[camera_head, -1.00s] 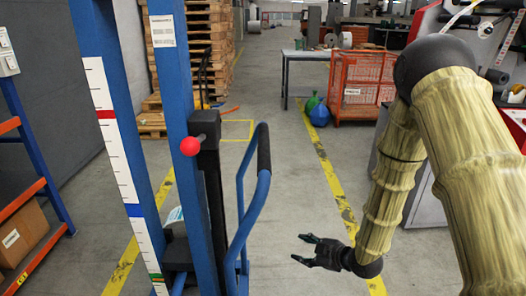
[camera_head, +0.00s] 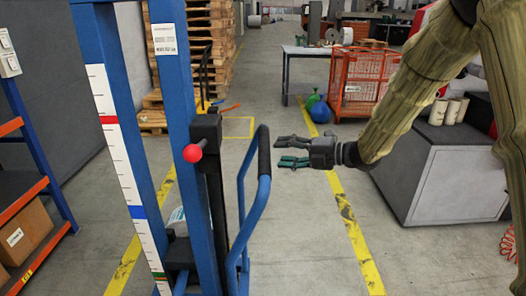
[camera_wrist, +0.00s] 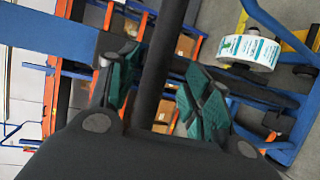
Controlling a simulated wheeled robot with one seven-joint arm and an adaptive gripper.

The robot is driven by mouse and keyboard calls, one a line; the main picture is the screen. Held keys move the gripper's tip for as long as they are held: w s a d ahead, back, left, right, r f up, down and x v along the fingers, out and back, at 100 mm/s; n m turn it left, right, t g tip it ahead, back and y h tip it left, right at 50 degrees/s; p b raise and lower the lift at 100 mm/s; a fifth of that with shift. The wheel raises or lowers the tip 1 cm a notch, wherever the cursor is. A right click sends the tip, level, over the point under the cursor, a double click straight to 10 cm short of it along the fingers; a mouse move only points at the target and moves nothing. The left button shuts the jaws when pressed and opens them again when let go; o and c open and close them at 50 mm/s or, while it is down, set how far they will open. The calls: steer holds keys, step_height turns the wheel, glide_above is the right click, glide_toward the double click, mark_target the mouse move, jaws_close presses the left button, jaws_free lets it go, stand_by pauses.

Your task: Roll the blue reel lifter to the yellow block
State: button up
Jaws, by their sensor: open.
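The blue reel lifter (camera_head: 172,120) stands upright at left centre in the head view, with a scale strip, a red knob (camera_head: 193,153) and a blue looped handle (camera_head: 250,225) with a black grip (camera_head: 264,150). My gripper (camera_head: 280,152) is open, just right of the grip and pointing left. In the wrist view, a dark bar (camera_wrist: 163,55) runs between my green-padded fingers (camera_wrist: 160,90); I cannot tell whether they touch it. A white label roll (camera_wrist: 248,52) lies beyond, near blue framework. I cannot make out a yellow block; a yellow outline (camera_head: 251,128) marks the floor behind the lifter.
Stacked pallets (camera_head: 212,50) stand behind the lifter. An orange shelf with a carton (camera_head: 22,230) is at left. A red mesh cage (camera_head: 362,82), a blue ball (camera_head: 320,112) and a grey cabinet (camera_head: 450,180) are to the right. The middle aisle floor is clear.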

mark_target(263, 152)
steer(key=x, duration=0.7)
steer(key=shift+a+f+p, duration=0.1)
steer(key=shift+a+p, duration=0.05)
steer(key=shift+p, duration=0.15)
jaws_close()
